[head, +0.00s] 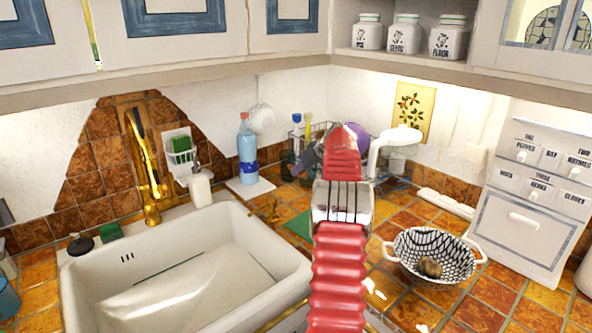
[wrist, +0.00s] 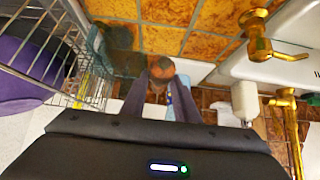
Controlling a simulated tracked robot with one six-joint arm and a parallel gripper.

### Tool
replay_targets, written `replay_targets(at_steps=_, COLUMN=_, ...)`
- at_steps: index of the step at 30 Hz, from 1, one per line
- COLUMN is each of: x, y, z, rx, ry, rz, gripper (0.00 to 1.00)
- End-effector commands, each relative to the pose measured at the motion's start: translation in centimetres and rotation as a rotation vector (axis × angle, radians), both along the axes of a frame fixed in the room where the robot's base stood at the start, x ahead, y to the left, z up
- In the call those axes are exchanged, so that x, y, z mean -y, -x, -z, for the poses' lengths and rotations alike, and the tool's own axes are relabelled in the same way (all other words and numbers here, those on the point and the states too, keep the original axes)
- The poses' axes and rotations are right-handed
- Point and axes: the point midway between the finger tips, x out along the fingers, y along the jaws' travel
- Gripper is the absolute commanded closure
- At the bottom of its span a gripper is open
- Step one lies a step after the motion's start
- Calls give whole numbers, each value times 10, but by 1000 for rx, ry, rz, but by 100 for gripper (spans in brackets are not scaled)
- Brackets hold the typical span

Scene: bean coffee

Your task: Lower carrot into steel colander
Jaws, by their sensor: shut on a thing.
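The colander (head: 407,253) is a two-handled bowl with a black-and-white pattern, on the tiled counter at the right in the head view. A small brown lump lies inside it. In the wrist view, my gripper (wrist: 160,98) is shut on a rounded orange-brown thing, which I take to be the carrot (wrist: 162,68), seen nearly end-on. In the head view, my arm hides most of the gripper, near the dish rack and well to the left of and behind the colander. The carrot cannot be made out there.
A white sink (head: 95,285) with a brass tap (head: 148,190) is at the left. A blue bottle (head: 246,150) and a wire dish rack (wrist: 60,50) with a purple item stand at the back. A spice drawer cabinet (head: 525,200) stands right of the colander. Tiles around the colander are mostly clear.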

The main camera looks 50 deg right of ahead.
Motion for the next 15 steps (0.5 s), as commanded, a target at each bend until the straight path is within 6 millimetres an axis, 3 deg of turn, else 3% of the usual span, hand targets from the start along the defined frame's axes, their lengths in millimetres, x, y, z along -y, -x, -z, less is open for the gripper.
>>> replay_targets(at_steps=15, x=-12, y=69, z=-20, rx=1, ry=0, rz=3, gripper=100)
